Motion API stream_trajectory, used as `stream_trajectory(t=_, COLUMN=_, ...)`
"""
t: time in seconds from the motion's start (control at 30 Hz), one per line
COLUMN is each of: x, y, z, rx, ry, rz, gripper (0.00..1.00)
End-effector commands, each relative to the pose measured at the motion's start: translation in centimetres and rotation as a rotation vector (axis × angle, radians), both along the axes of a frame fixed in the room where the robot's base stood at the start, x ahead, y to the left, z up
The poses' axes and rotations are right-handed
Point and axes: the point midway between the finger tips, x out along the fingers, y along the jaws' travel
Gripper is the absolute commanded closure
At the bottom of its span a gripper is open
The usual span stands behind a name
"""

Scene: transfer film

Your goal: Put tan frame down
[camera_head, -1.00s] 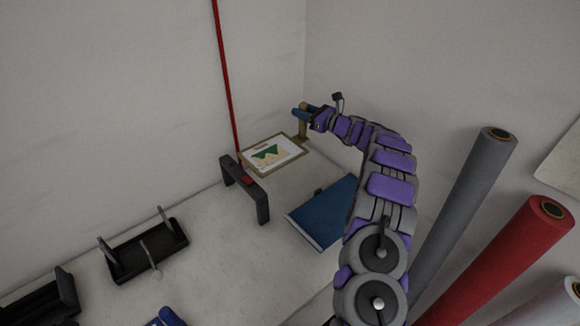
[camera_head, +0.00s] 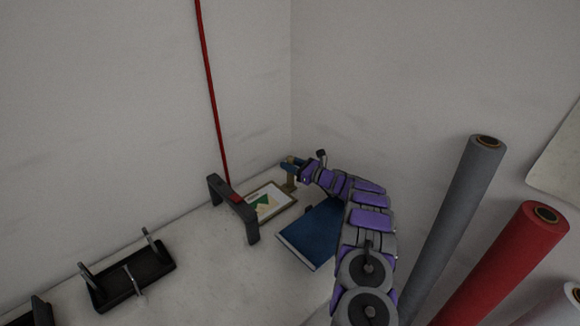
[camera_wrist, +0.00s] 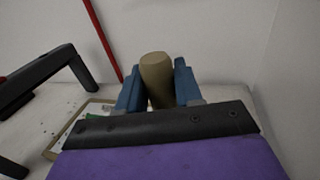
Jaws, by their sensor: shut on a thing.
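The tan frame (camera_head: 278,215) holds a white sheet with a green and tan picture. It lies roughly flat near the back corner, behind the blue panel (camera_head: 312,234). A thick tan post (camera_head: 290,183) shows at its back right. My gripper (camera_head: 291,166) is shut on this post from above. In the wrist view the post (camera_wrist: 156,78) stands between my two blue fingers (camera_wrist: 157,90), and part of the frame's rim (camera_wrist: 52,147) shows at lower left. Whether the frame touches the table is hard to tell.
A dark stand with a red part (camera_head: 236,199) is close to the frame's left. A black holder with upright pins (camera_head: 132,275) is further left. Grey (camera_head: 455,225) and red (camera_head: 505,265) rolls lean at right. Walls meet just behind the frame.

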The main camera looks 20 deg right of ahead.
Motion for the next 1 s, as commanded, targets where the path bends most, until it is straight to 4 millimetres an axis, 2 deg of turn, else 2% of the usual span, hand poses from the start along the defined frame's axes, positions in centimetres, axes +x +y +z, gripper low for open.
stream_trajectory(t=0.33, x=0.00, y=0.09, z=-0.41, rx=0.001, ry=-0.001, rz=0.001, gripper=1.00)
stream_trajectory(t=0.37, x=-0.01, y=0.11, z=-0.48, rx=0.000, ry=0.000, rz=0.001, gripper=0.64)
stream_trajectory(t=0.6, x=0.00, y=0.09, z=-0.42, rx=0.000, ry=0.000, rz=0.001, gripper=0.41)
stream_trajectory(t=0.9, x=-0.01, y=0.06, z=-0.17, rx=0.000, ry=0.000, rz=0.001, gripper=0.40)
stream_trajectory(t=1.0, x=-0.60, y=-0.45, z=-0.15, rx=-0.001, ry=0.001, rz=0.000, gripper=0.40)
